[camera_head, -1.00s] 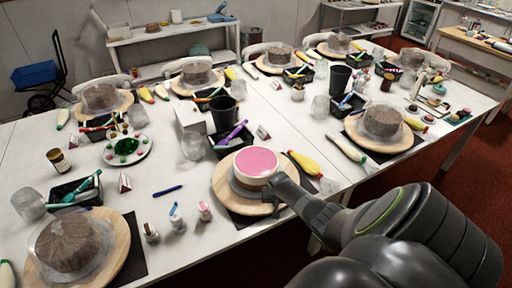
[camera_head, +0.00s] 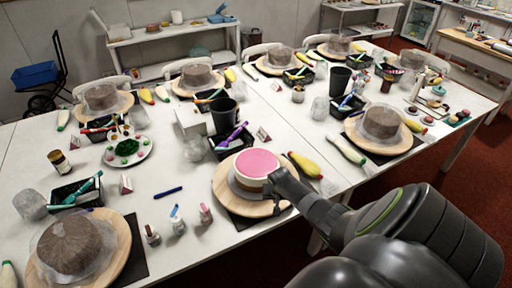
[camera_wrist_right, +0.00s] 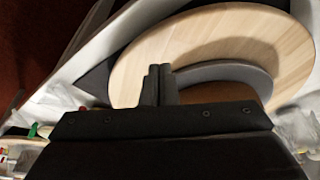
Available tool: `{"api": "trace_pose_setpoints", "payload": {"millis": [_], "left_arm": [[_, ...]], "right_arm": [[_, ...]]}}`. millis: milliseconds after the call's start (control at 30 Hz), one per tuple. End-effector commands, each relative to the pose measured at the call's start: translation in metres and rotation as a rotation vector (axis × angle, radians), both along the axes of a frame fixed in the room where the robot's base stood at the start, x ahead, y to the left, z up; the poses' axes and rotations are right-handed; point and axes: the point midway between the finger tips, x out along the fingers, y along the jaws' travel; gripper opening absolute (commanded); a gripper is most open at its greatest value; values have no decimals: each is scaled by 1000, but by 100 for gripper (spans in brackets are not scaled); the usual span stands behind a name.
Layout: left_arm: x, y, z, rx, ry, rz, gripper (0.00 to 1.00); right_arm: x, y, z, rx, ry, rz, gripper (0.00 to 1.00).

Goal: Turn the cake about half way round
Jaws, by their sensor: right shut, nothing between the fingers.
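Whether the fingertips touch the board or rim I cannot tell. My left gripper is out of view.
A yellow piping bag (camera_head: 303,165) lies right of the board, and a black tray with a purple tool (camera_head: 232,136) is behind it. Small bottles (camera_head: 178,224) stand to the left. Other cakes on boards (camera_head: 68,246) surround the table.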

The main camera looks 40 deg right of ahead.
Motion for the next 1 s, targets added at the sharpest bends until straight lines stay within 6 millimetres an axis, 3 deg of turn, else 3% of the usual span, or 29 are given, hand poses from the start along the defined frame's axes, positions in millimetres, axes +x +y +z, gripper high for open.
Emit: {"api": "trace_pose_setpoints", "payload": {"millis": [500, 1000], "left_arm": [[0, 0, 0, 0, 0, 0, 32], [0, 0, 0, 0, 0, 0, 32]], "right_arm": [[0, -1, 55, -2, -2, 1, 0], [0, 0, 57, -1, -1, 1, 0]]}}
